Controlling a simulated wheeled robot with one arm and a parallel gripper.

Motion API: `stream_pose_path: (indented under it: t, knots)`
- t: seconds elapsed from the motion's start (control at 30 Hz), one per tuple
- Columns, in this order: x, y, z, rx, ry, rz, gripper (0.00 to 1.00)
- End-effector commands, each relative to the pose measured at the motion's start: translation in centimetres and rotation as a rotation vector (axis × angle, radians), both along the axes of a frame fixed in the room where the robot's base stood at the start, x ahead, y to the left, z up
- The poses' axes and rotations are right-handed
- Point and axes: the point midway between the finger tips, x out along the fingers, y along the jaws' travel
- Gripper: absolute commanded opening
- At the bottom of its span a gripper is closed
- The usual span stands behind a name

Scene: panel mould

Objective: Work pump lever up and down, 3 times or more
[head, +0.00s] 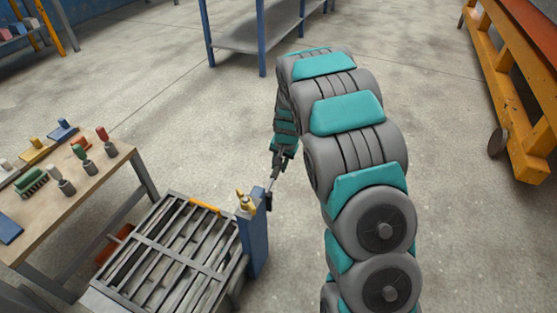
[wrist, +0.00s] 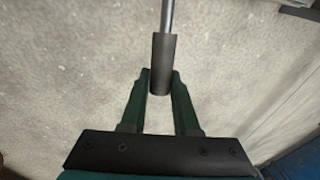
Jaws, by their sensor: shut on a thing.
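The pump lever (head: 270,178) sticks out from the top of a blue post (head: 253,236) beside a slatted metal mould. In the wrist view it is a thin grey rod ending in a dark grip (wrist: 163,62). My gripper (wrist: 160,88) is shut on that grip, with one green finger on each side near its end. In the head view my gripper (head: 283,156) is small, just above and right of the post, and my arm comes to it from the right. The lever slants upward from the post toward my gripper. Its pivot is hard to make out.
A wooden workbench (head: 120,150) with brushes and tools stands left of the slatted mould (head: 170,250). A yellow fitting (head: 245,200) sits by the post's top. A blue-legged shelf (head: 250,40) is at the back; an orange bench (head: 510,90) at right. Floor around my arm is clear.

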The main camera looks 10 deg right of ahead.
Motion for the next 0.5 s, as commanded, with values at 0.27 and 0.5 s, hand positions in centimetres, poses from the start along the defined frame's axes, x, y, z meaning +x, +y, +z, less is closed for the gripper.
stream_pose_path:
  t: [0.27,0.5]
  knots:
    - [0.4,-0.3,-2.8,0.131,0.181,-0.001,0.0]
    - [0.2,-0.2,-5.2,0.24,0.332,-0.001,0.0]
